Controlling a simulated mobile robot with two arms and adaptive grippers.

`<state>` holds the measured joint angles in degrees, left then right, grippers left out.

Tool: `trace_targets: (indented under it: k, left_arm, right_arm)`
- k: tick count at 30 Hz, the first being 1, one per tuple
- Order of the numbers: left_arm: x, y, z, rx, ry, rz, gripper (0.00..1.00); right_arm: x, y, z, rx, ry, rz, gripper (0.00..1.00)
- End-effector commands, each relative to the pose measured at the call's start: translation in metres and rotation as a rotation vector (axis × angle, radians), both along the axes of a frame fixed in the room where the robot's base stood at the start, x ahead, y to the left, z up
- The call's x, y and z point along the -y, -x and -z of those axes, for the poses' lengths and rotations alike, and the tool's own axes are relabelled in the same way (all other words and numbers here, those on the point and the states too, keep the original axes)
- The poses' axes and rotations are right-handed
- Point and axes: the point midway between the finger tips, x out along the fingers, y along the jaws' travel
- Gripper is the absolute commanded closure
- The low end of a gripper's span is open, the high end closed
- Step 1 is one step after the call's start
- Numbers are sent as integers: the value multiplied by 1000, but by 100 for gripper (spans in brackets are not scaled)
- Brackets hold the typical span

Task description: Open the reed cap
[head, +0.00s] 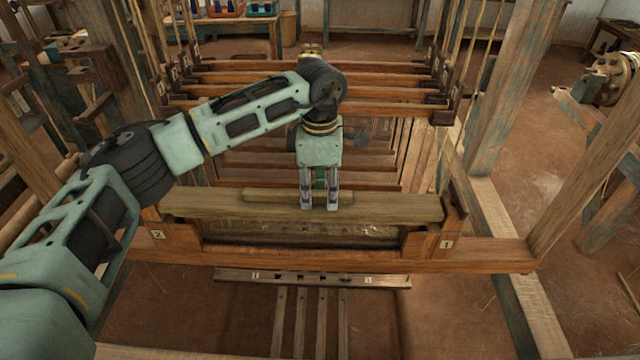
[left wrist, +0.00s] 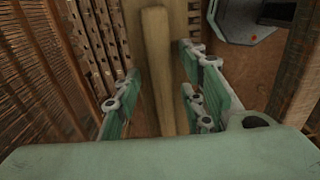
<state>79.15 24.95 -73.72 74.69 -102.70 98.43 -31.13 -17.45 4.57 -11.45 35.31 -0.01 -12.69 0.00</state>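The reed cap (head: 400,207) is a long pale wooden beam lying across the top of the reed frame, with a narrower raised strip (head: 268,195) along its middle. It appears seated on the frame. My left gripper (head: 319,204) points down over the middle of the cap, with its fingers apart. In the left wrist view the raised strip (left wrist: 154,60) runs between the two open fingers (left wrist: 160,98), with a gap visible on each side. Fingertip contact with the cap cannot be told. My right gripper is not in view.
The reed frame's lower wooden beam (head: 340,260) spans between end posts marked 2 and 1. Several harness bars (head: 300,80) lie behind. A narrow numbered rail (head: 310,278) and treadles (head: 300,325) lie in front. Upright loom posts (head: 590,150) stand to the right.

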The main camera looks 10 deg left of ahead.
Motion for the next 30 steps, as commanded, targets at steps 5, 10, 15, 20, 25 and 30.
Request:
trace_targets:
  k: [5,10,15,20,25,30]
  left_arm:
    - [0,0,3,-1,0,0,62]
    - [0,0,3,0,0,0,67]
    - [0,0,3,0,0,0,82]
    - [0,0,3,0,0,0,96]
    - [0,0,3,0,0,0,100]
    - [0,0,2,0,0,0,100]
  right_arm:
    - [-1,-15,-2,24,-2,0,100]
    - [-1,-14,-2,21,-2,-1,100]
    - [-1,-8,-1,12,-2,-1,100]
    - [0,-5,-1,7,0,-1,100]
    - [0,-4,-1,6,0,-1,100]
    - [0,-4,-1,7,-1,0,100]
